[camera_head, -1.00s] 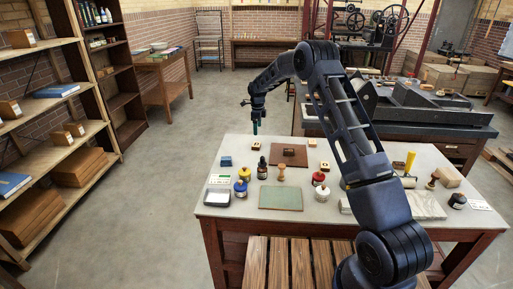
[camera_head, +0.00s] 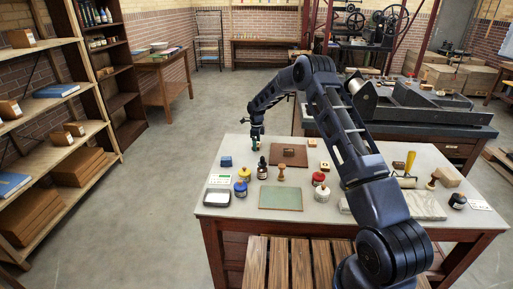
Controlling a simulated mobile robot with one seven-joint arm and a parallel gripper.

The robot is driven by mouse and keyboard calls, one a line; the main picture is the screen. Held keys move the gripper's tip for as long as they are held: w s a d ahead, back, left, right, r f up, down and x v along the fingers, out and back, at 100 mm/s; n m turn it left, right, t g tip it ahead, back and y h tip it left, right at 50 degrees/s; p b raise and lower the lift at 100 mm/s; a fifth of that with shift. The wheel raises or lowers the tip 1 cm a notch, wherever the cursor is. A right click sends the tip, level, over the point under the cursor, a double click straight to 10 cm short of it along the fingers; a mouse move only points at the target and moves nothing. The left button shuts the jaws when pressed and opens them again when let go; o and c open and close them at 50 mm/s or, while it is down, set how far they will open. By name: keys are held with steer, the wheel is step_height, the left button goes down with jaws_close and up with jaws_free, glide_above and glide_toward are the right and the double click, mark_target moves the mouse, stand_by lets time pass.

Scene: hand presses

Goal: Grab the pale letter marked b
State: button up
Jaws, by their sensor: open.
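Several small pale letter blocks are on the light tabletop; their letters are too small to read, so I cannot tell which is marked b. One pale block (camera_head: 256,149) is at the back left, mostly hidden by my gripper (camera_head: 256,145). My gripper is open, pointing down at this block; I cannot tell if the fingers touch it. Another pale block (camera_head: 312,143) is at the back, right of the brown mat, and a third pale block (camera_head: 325,167) is nearer. A darker block (camera_head: 289,153) lies on the brown mat (camera_head: 296,161).
A red-lidded jar (camera_head: 319,179) is farther right. A green mat (camera_head: 281,198) lies flat in front.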

steer(key=c, duration=1.1)
steer(key=shift+o, duration=0.2)
steer(key=shift+r, duration=0.1)
